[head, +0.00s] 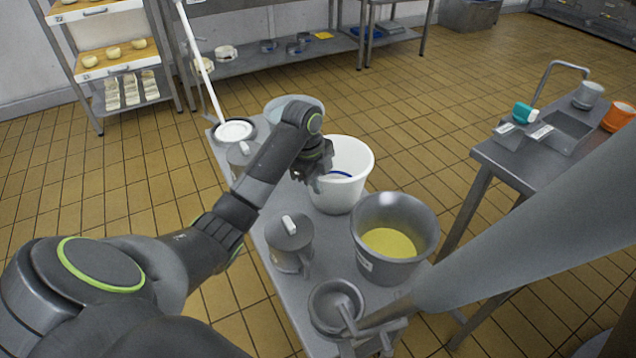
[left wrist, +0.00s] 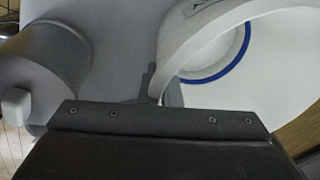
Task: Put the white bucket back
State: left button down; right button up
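The white bucket (head: 343,193) stands upright among the vessels on the grey metal table (head: 262,239) in the head view. A blue ring shows inside it. It fills the upper right of the left wrist view (left wrist: 276,82). My left gripper (head: 318,172) is at the bucket's near left rim. In the left wrist view its fingers (left wrist: 163,88) sit close together on either side of the bucket's wall and look shut on it. The arm covers part of the rim in the head view. My right gripper is not in view.
A grey bucket with yellow contents (head: 391,243) is close in front of the white bucket. A lidded grey can (head: 289,243) stands left of it, and a small grey pot (head: 336,306) nearer. A side table (head: 497,160) stands right, with tiled floor between.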

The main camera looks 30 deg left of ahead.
pick_arm(q)
jog(key=c, duration=1.6)
grip_release()
jog(key=shift+f, duration=0.1)
jog(key=shift+c, duration=0.2)
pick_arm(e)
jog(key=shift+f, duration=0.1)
